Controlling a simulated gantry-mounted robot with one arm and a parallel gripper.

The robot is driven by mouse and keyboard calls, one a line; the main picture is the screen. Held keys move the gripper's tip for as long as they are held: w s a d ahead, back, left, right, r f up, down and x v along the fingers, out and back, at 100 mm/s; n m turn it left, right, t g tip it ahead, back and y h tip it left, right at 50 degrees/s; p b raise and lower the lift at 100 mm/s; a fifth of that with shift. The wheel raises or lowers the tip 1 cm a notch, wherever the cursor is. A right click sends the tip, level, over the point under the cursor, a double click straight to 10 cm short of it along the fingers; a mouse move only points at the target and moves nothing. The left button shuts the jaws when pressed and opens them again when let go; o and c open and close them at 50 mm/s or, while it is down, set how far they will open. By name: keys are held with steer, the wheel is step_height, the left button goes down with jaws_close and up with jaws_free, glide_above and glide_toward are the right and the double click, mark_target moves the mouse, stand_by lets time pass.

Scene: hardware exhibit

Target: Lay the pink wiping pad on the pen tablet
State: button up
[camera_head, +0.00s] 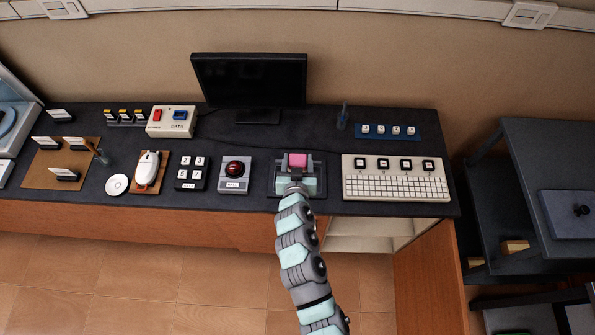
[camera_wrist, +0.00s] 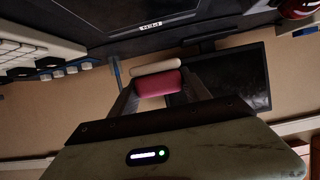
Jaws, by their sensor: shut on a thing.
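The pink wiping pad (camera_head: 298,159) is held in my gripper (camera_head: 297,169). In the wrist view the pad (camera_wrist: 157,84) sits between the two fingers (camera_wrist: 155,92), with a cream strip along its far side. The pen tablet (camera_head: 320,184) is a dark flat rectangle on the desk between the red-button box and the keyboard. In the head view the pad and gripper overlap the tablet and hide its middle. In the wrist view the tablet (camera_wrist: 130,14) lies beyond the pad, with a visible gap in the picture. I cannot tell the pad's exact height over it.
A cream keyboard panel (camera_head: 396,187) lies right of the tablet, and a box with a red button (camera_head: 235,174) lies left. The monitor (camera_head: 249,80) stands behind. A blue strip with several white keys (camera_head: 388,131) and a pen holder (camera_head: 342,118) are at the back right.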

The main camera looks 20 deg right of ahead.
step_height(320, 180, down, 7)
steer(key=shift+f+b, duration=0.2)
steer(key=shift+b, duration=0.3)
steer(key=shift+f, duration=0.15)
steer(key=o, duration=1.3)
